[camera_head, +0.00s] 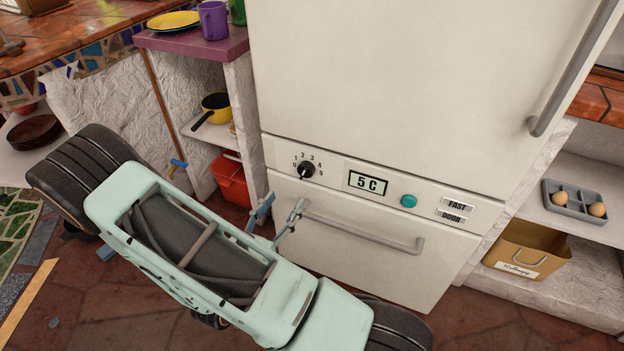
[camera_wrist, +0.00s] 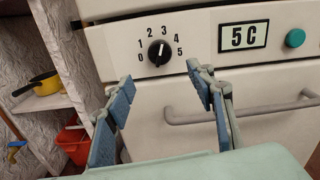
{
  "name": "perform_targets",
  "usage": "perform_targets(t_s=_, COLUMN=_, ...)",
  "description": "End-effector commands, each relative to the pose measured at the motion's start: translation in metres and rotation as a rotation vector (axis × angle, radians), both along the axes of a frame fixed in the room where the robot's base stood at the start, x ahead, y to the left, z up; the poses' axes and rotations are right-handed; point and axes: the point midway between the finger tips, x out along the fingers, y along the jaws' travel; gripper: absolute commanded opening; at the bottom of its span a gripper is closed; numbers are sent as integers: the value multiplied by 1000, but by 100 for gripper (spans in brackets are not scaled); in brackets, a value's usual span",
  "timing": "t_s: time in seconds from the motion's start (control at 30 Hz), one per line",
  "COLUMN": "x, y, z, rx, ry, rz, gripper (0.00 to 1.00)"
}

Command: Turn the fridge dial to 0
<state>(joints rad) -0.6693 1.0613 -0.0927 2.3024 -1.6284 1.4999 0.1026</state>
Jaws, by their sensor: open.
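The fridge dial (camera_head: 306,169) is a round black knob on the pale control strip of the white fridge (camera_head: 400,80). My gripper (camera_head: 276,212) is open and empty, in front of the fridge and below the dial. In the wrist view its two blue-padded fingers (camera_wrist: 160,97) are spread apart below the dial, not touching it.
A teal button (camera_head: 408,201) and the FAST and DOOR labels (camera_head: 455,210) sit right of the display. A drawer handle (camera_head: 365,232) juts out just below the strip. A shelf with a yellow pan (camera_head: 215,105) and a red bin (camera_head: 231,178) stand left.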

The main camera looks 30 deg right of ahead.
Motion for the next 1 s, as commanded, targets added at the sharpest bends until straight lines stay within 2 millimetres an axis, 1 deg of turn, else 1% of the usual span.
perform_targets(t_s=0.17, x=14, y=-19, z=-1, rx=-4, ry=-2, rz=-3, gripper=50)
perform_targets(t_s=0.4, x=42, y=-56, z=-1, rx=-2, ry=-3, rz=-5, gripper=50)
perform_targets(t_s=0.5, x=52, y=-68, z=-1, rx=-1, ry=-2, rz=-3, gripper=50)
perform_targets(t_s=0.6, x=59, y=-76, z=-1, rx=-2, ry=-1, rz=-2, gripper=50)
perform_targets(t_s=0.73, x=64, y=-82, z=0, rx=-2, ry=-1, rz=-1, gripper=50)
perform_targets(t_s=1.0, x=65, y=-83, z=1, rx=-2, ry=0, rz=0, gripper=50)
